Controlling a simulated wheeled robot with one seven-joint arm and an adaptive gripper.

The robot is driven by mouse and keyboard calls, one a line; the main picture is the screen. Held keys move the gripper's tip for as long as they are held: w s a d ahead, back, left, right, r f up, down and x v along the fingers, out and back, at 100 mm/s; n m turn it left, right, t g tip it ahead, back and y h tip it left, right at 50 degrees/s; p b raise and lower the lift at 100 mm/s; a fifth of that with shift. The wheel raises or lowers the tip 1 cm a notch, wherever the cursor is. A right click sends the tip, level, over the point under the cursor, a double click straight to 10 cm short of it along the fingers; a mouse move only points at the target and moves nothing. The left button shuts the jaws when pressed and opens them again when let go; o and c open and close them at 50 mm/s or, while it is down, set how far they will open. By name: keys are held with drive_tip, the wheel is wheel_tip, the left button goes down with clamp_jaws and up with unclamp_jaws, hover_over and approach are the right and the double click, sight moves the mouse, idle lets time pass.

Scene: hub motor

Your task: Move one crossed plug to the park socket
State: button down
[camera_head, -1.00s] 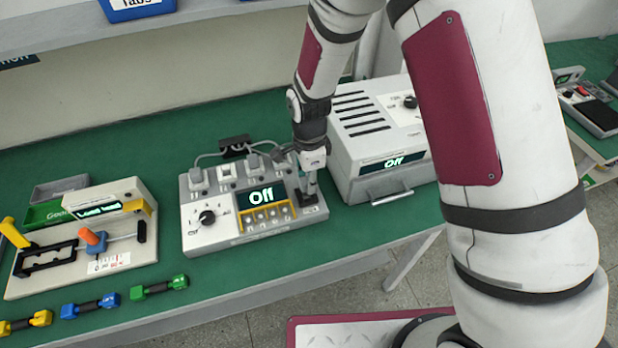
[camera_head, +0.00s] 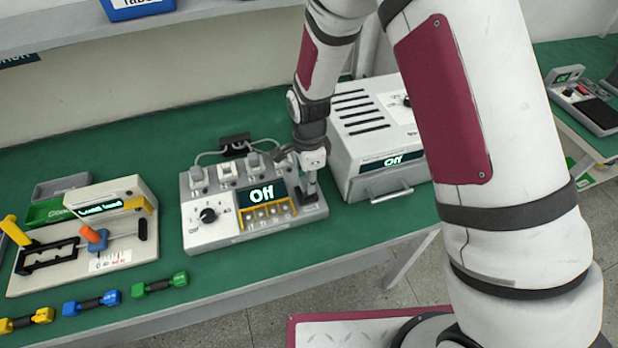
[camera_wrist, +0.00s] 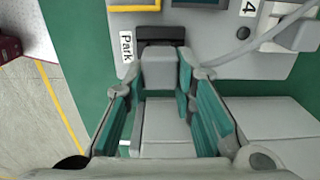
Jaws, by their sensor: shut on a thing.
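The hub motor tester (camera_head: 218,238) is a grey box on the green bench with a display reading "Off". My gripper (camera_head: 309,188) points down at its right end. In the wrist view, the teal fingers of my gripper (camera_wrist: 160,92) are shut on a light grey plug (camera_wrist: 162,68). The plug's far end meets the black park socket (camera_wrist: 160,33), beside the label "Park" (camera_wrist: 127,47). I cannot tell how deep the plug sits. Other plugs stand along the tester's back row, one at the left (camera_head: 197,176) and one in the middle (camera_head: 228,171). A plug (camera_wrist: 290,28) with a cable is near label "4".
A white vented box (camera_head: 365,135) with a display reading "Off" stands close to the right of the tester. A lever fixture (camera_head: 120,245) and grey and green trays (camera_head: 48,210) are at the left. Yellow, blue and green dumbbell-shaped pieces (camera_head: 92,303) lie along the front edge.

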drive_tip(key=shift+f, duration=1.1)
idle(0.4)
drive_tip(key=c, duration=1.2)
unclamp_jaws()
drive_tip(key=shift+c, duration=0.2)
drive_tip(key=shift+r, duration=0.15)
wheel_tip(320, 180, up, 11)
drive_tip(key=shift+f, duration=0.15)
drive_tip(key=shift+r, duration=0.55)
